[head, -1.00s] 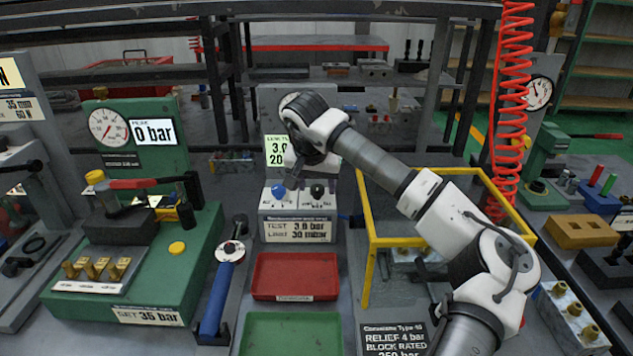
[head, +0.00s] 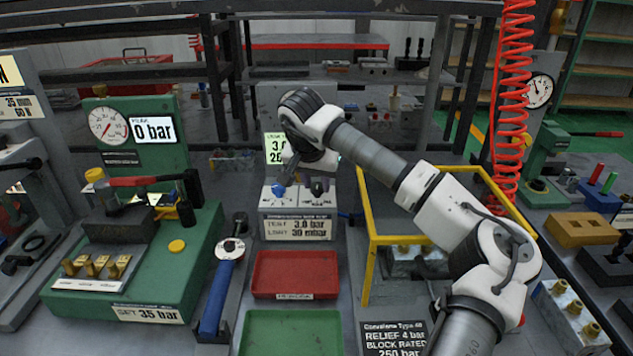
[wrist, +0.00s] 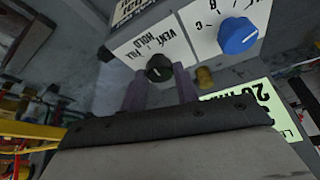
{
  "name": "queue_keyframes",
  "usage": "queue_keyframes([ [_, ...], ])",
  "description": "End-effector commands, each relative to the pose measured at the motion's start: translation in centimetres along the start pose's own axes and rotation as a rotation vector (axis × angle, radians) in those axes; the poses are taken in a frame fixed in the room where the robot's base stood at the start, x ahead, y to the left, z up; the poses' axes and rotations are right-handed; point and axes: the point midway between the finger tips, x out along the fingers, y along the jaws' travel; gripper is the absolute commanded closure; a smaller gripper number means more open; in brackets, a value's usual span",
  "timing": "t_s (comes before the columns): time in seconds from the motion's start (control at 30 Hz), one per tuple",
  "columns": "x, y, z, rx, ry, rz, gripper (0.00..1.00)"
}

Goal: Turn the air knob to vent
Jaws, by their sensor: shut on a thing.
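The air knob (wrist: 159,69) is black, on a white plate marked VENT, HOLD and FILL in the wrist view; I cannot tell which mark it points to. In the head view, the black knob (head: 317,187) is on the right of the small grey test unit (head: 297,226). My gripper (wrist: 160,80) comes in at this unit, with one finger on each side of the black knob, shut on it. The blue knob (wrist: 238,35) sits beside it, outside the fingers; it also shows in the head view (head: 278,190).
A green-lit display (head: 274,148) stands behind the knobs, partly hidden by my arm. A red tray (head: 295,274) lies in front of the unit. A yellow frame (head: 366,235) stands close on the right, under my arm. A blue-handled tool (head: 217,298) lies left.

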Motion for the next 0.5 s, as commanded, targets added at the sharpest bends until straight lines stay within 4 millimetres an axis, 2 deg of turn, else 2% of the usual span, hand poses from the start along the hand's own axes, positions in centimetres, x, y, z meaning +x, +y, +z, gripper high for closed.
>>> queue_keyframes([
  [0.5, -0.17, -0.36, -0.25, 0.386, 0.005, 0.161, 0.93],
])
